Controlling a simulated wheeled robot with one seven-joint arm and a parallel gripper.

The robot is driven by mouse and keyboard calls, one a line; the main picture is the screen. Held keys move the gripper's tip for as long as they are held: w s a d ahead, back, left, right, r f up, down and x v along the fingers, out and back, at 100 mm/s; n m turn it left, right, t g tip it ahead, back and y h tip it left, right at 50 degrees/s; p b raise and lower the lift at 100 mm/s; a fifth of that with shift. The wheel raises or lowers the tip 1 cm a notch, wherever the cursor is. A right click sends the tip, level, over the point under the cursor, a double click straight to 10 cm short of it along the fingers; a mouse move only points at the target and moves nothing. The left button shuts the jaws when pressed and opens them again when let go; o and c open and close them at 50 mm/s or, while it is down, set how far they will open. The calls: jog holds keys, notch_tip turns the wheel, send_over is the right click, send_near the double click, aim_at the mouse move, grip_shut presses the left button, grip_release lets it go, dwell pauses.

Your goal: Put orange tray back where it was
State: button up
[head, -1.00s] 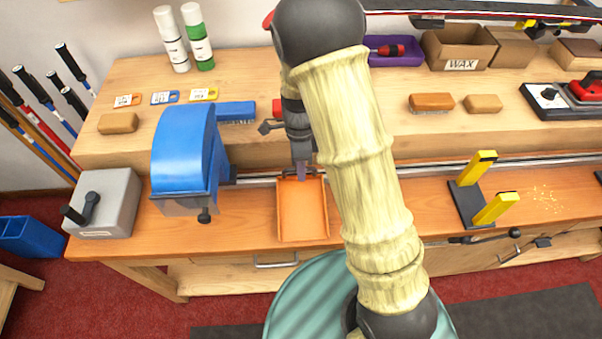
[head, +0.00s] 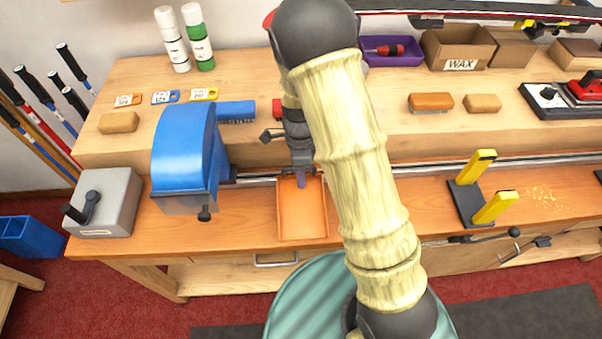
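The orange tray (head: 302,228) lies on the lower, front level of the bench, right of the blue machine. It looks empty, apart from my finger showing over it. My gripper (head: 300,181) points down at the tray's far edge. One grey finger shows in front of the tray's far wall, overlapping its inside. The other finger is hidden, so I cannot tell whether the fingers are apart or closed on the wall.
The blue machine (head: 184,160) stands close left of the tray. A metal rail (head: 420,170) runs behind it. A yellow-and-black holder (head: 467,204) stands to the right. Brushes, blocks and a purple bin (head: 393,57) sit on the raised back level.

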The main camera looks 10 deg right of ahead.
jog(key=shift+o, duration=0.2)
jog(key=shift+w+f, duration=0.1)
jog(key=shift+w, duration=0.2)
jog(key=shift+w+r, duration=0.1)
jog(key=shift+r, duration=0.1)
jog(key=v, duration=1.1)
jog(key=shift+r, duration=0.35)
jog(key=shift+w, duration=0.15)
